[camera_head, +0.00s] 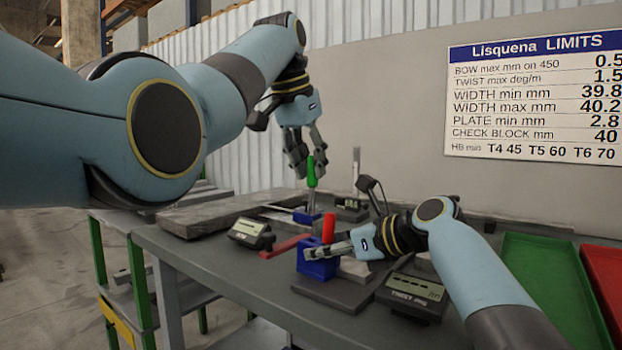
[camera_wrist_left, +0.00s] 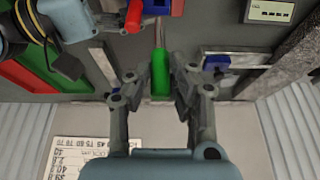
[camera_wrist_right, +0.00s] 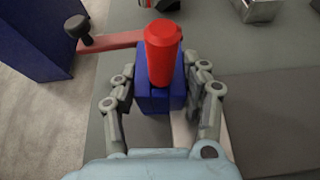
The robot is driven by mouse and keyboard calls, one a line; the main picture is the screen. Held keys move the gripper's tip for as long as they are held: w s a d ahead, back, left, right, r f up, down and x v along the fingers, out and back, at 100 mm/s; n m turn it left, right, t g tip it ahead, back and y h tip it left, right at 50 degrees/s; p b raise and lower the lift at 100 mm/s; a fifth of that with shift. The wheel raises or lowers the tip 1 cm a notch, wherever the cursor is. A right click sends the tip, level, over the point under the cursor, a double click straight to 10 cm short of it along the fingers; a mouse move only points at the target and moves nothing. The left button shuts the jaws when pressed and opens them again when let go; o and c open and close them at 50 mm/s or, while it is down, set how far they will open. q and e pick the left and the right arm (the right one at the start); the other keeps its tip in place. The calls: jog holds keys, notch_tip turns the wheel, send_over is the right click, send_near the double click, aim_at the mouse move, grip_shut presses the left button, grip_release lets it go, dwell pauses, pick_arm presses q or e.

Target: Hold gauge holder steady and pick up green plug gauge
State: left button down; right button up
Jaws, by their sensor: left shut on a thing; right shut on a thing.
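The blue gauge holder (camera_head: 318,266) stands on a dark plate at the front of the table, with the red plug gauge (camera_head: 329,229) upright in it. My right gripper (camera_head: 328,250) is shut on the holder, one finger on each side, as the right wrist view shows on the blue block (camera_wrist_right: 160,97). My left gripper (camera_head: 307,162) is shut on the green handle of the green plug gauge (camera_head: 312,174), farther back. In the left wrist view the green handle (camera_wrist_left: 160,82) sits between the fingers, its grey pin bare. I cannot tell whether the pin's lower end touches anything.
A small blue block (camera_head: 306,217) lies behind the holder. A red-armed tool (camera_head: 287,246) and a digital gauge (camera_head: 249,234) lie to the left. Another digital gauge (camera_head: 413,292) is at the front right. Green (camera_head: 546,270) and red (camera_head: 604,285) trays stand at the right.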

jog(key=o, duration=1.3)
jog(key=shift+o, duration=0.2)
jog(key=shift+d, duration=0.15)
